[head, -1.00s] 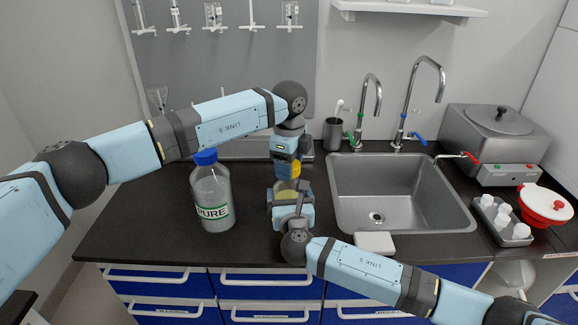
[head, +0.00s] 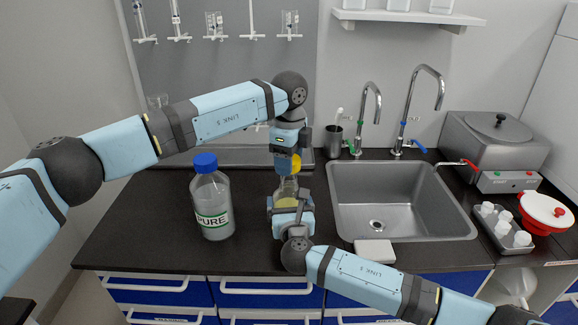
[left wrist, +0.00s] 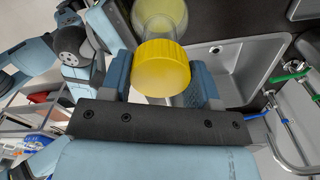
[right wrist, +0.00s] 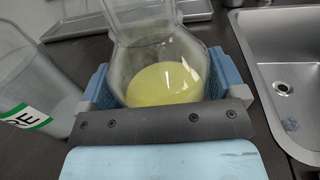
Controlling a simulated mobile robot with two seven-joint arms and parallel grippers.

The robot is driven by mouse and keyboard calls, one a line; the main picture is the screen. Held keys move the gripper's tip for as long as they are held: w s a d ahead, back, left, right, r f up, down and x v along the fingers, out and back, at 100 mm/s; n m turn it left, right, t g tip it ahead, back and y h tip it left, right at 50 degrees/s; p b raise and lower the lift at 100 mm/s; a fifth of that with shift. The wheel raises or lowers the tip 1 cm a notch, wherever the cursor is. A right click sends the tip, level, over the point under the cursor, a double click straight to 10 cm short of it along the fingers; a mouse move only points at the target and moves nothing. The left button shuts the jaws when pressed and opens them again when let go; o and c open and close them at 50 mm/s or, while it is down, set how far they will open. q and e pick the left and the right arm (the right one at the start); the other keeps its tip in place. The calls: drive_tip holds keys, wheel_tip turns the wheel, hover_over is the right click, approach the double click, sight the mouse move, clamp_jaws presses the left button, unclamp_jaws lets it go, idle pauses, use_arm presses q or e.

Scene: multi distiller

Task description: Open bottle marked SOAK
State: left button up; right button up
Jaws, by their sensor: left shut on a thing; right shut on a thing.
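A clear bottle with yellow liquid (head: 287,187) stands upright on the dark counter. It also shows in the right wrist view (right wrist: 160,60); no SOAK label is readable. My right gripper (head: 291,205) is shut around its body. My left gripper (head: 289,158), above the bottle, is shut on a yellow cap (head: 296,164), which fills the middle of the left wrist view (left wrist: 162,68). The cap is above the bottle's neck, with clear glass visible below it. I cannot tell whether cap and neck still touch, since the grippers hide part of the join.
A blue-capped bottle marked PURE (head: 211,205) stands close on the left. A steel water bath (head: 497,140) stands farther right.

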use_arm(q)
drive_tip(key=shift+r, duration=0.9)
use_arm(e)
drive_tip(key=o, duration=1.4)
drive_tip(key=shift+o, duration=0.2)
